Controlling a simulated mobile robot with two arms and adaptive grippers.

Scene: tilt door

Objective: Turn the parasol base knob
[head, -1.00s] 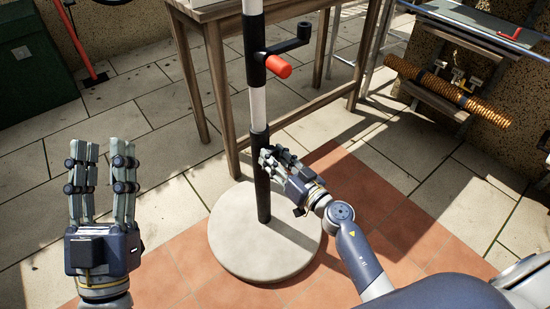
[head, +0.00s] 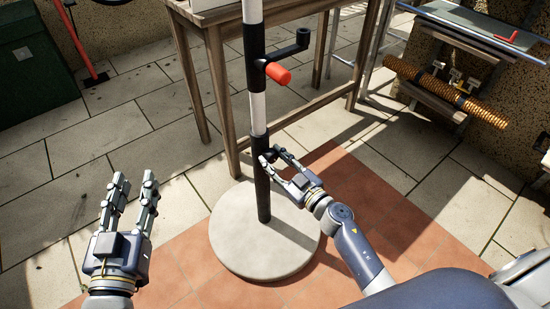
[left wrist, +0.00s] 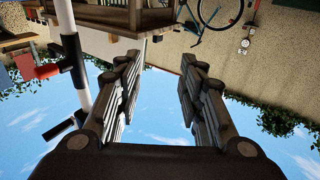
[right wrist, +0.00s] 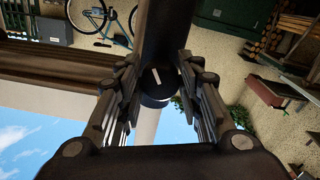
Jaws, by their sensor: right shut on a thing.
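The parasol base is a round pale slab (head: 240,240) with a black tube (head: 263,195) standing upright from it. The knob is black and round with a white line in the right wrist view (right wrist: 158,84), on the side of the dark tube. My right gripper (head: 272,158) is shut on the knob, with one finger on each side of it. Its fingers hide most of the knob in the head view. My left gripper (head: 138,188) is open and empty, left of the base and apart from it. Its spread fingers also show in the left wrist view (left wrist: 160,75).
A black crank housing with a red handle (head: 278,73) sits higher on the white pole. A wooden table (head: 215,70) stands just behind the pole. A rack with an orange-brown roll (head: 455,92) is at the right, a green box (head: 35,60) at the left. The paving at left is clear.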

